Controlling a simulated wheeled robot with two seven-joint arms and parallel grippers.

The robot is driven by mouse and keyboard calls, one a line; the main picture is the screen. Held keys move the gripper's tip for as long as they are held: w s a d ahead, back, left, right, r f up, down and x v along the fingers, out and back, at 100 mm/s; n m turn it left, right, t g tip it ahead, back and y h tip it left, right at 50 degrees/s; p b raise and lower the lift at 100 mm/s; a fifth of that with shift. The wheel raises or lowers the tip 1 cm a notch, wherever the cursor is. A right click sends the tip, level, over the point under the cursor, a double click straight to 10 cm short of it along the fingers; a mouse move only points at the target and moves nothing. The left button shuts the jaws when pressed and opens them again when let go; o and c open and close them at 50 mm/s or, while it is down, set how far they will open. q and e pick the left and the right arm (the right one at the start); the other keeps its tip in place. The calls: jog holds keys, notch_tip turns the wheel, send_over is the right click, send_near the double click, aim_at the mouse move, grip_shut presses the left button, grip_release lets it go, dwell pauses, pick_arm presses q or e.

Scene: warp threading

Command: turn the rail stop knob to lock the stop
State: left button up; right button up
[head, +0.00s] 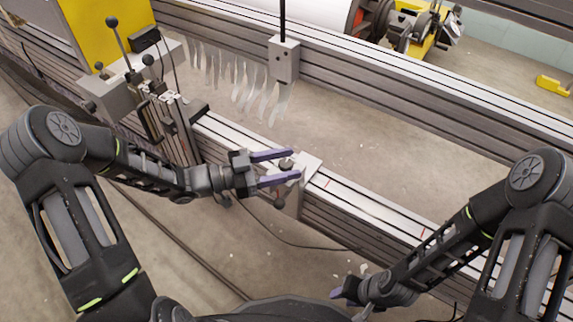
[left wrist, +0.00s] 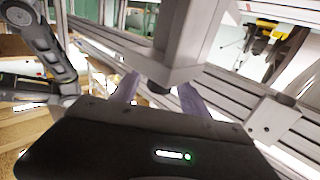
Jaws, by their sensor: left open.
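The rail stop is a pale grey block (head: 311,166) on the front rail, with a dark knob (head: 286,164) on its left side. My left gripper (head: 293,166) is open, with one purple finger on either side of the knob. In the left wrist view, the grey block (left wrist: 182,45) hangs large over the fingers, and a dark round part lies between the two spread fingers (left wrist: 163,95). Whether either finger touches the knob cannot be told. My right gripper (head: 345,290) is low in the head view, away from the stop; its finger gap is unclear.
The long slotted front rail (head: 375,210) has red marks. A lever with a black ball (head: 279,203) sits just below the stop. A carriage with levers (head: 150,100) stands left on the rail. Pale strips (head: 240,80) hang near the rear beam (head: 420,95).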

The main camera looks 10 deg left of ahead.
pick_arm(q)
jog(key=shift+w+d, duration=0.1)
jog(key=shift+d, duration=0.1)
jog(key=shift+c, duration=0.2)
grip_shut()
dwell(0.4)
